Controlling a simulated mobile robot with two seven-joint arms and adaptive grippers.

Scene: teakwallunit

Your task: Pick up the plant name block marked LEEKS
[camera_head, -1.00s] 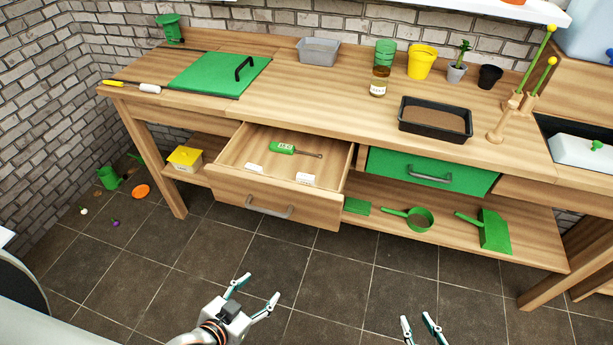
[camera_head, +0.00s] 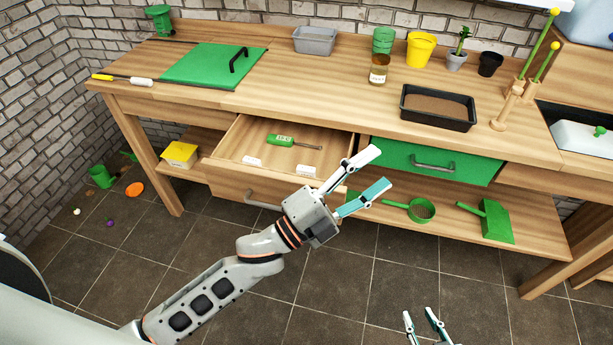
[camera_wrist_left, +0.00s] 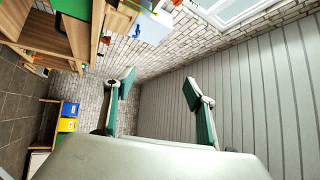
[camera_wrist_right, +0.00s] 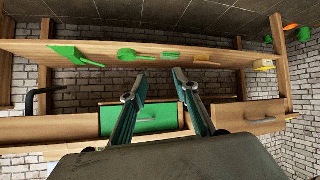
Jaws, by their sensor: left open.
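Two small white blocks lie in the open wooden drawer, a left one (camera_head: 252,161) and a right one (camera_head: 306,170). Their lettering is too small to read, so I cannot tell which says LEEKS. A green-handled tool (camera_head: 281,140) with a pale label lies behind them. My left gripper (camera_head: 378,170) is open and empty, in front of the bench to the right of the drawer, apart from the blocks. Its open fingers also show in the left wrist view (camera_wrist_left: 159,80). My right gripper (camera_head: 419,313) is open and empty, low over the floor; it also shows in the right wrist view (camera_wrist_right: 156,88).
The open drawer (camera_head: 230,178) juts out below the bench top. A closed green drawer (camera_head: 470,168) is to its right. A lower shelf (camera_head: 545,235) holds a green sieve (camera_head: 422,210) and a green scoop (camera_head: 496,220). A black tray (camera_head: 440,122) stands on the bench.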

